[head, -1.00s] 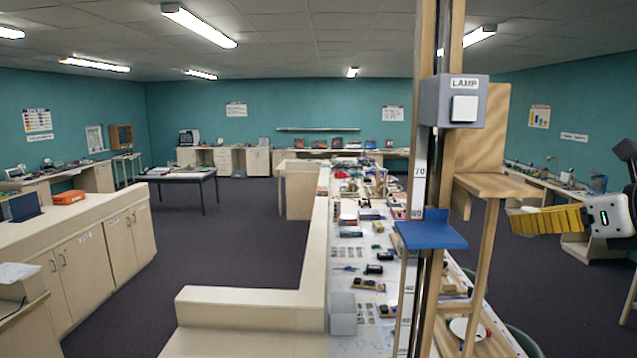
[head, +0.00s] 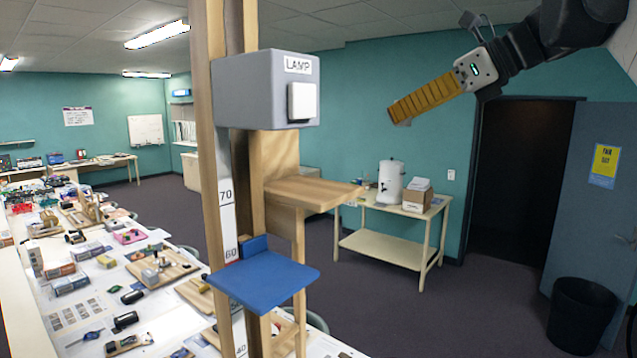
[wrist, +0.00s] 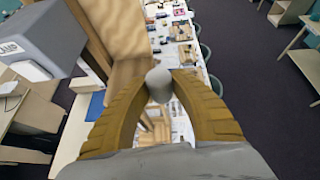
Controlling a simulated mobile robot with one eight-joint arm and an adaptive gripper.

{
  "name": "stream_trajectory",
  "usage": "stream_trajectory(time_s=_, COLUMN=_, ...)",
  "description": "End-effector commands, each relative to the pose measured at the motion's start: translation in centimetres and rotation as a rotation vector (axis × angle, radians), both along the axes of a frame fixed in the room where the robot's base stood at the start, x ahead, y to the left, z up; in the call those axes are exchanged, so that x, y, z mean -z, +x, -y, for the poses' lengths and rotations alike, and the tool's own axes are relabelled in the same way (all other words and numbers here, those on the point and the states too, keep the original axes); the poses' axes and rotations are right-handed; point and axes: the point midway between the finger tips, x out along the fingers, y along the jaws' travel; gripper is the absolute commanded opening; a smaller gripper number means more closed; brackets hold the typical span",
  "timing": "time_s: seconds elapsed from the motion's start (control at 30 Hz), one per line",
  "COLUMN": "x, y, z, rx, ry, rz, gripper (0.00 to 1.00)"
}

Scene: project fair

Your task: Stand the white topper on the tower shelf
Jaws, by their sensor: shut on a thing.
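My gripper (head: 397,112) is up at the right in the head view, with its yellow fingers pointing left and down, right of the tower. In the wrist view my gripper (wrist: 160,78) is shut on the white topper (wrist: 159,87), a small pale cylinder held between the fingertips. In the head view only a small pale bit of the topper (head: 404,122) shows at the tips. The wooden tower (head: 209,100) carries a wooden shelf (head: 315,192) with a back panel, lower than my gripper and to its left. Its top looks bare. The topper is apart from it.
A grey LAMP box (head: 265,90) with a white switch sits on the tower. A blue shelf (head: 265,282) juts out lower down. A cluttered long table (head: 45,325) is at left. A side table (head: 390,240) with an urn stands behind.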

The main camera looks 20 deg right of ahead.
Motion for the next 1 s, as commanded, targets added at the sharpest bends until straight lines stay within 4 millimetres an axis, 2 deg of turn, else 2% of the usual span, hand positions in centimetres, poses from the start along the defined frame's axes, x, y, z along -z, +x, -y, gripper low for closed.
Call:
stream_trajectory(time_s=0.3, x=4.1, y=1.0, z=-7.2, rx=-0.008, ry=-0.001, rz=0.001, gripper=0.08)
stream_trajectory(time_s=0.5, x=6.2, y=1.6, z=-10.5, rx=-0.005, ry=-0.001, rz=0.0, gripper=0.08)
stream_trajectory(time_s=0.67, x=7.1, y=1.7, z=-11.2, rx=-0.003, ry=-0.001, rz=0.0, gripper=0.08)
stream_trajectory(time_s=0.87, x=10.0, y=1.7, z=-11.2, rx=-0.001, ry=0.0, rz=0.0, gripper=0.08)
stream_trajectory(time_s=1.0, x=10.8, y=1.7, z=-11.2, rx=-0.001, ry=0.0, rz=0.0, gripper=0.08)
